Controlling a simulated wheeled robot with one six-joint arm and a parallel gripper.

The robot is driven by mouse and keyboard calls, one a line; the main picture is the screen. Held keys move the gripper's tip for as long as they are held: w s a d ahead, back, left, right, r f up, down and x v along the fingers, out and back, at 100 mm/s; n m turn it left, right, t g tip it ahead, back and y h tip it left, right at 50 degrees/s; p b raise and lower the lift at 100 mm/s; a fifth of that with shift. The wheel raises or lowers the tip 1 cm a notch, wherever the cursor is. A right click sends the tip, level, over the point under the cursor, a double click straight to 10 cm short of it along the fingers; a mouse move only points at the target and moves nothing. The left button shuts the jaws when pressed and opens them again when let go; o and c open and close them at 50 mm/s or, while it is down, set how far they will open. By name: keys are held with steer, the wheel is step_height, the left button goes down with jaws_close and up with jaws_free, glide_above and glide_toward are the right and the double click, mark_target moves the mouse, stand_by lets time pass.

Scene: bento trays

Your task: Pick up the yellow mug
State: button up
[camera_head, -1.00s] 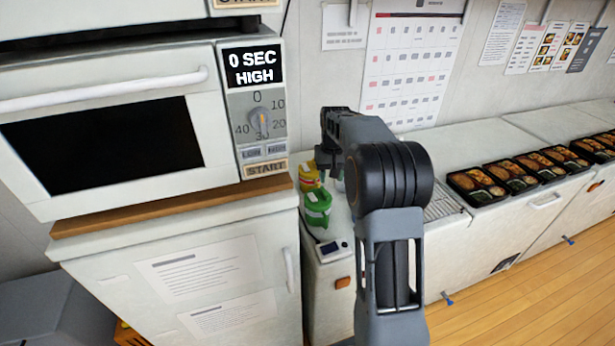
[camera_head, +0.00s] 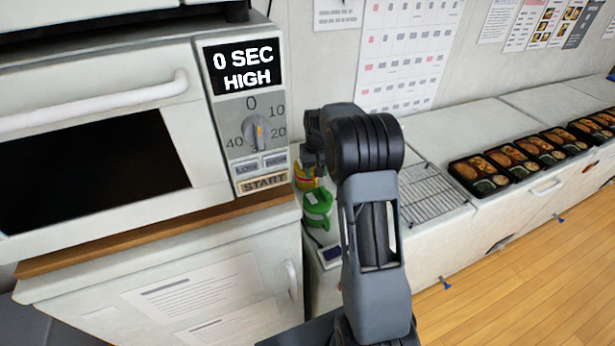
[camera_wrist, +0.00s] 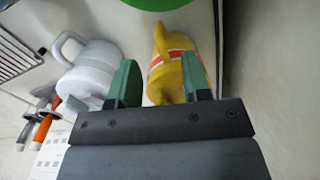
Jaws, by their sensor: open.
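The yellow mug (camera_wrist: 171,62) with a red and white band shows in the wrist view, its handle toward the top. It lies ahead of my gripper (camera_wrist: 160,62), between the two green fingers but closer to the right one, which covers part of it. The fingers are apart, and I see no grip on it. In the head view the yellow mug (camera_head: 303,180) is partly hidden behind a green container, with my gripper (camera_head: 313,162) over that spot and largely hidden by my arm.
A grey-white mug (camera_wrist: 92,70) stands just left of the left finger. A green container (camera_head: 317,206) is close to the yellow mug. The microwave (camera_head: 215,130) stands left. A wire rack (camera_head: 432,190) and several bento trays (camera_head: 490,172) lie right.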

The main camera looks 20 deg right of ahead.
mark_target(315, 183)
steer(key=shift+s+a+f+p, duration=0.1)
steer(key=shift+f+p, duration=0.4)
steer(key=shift+f, duration=1.1)
steer(key=shift+s+f+p, duration=0.1)
steer(key=shift+f+p, duration=0.35)
steer(key=shift+f, duration=1.1)
jaws_close()
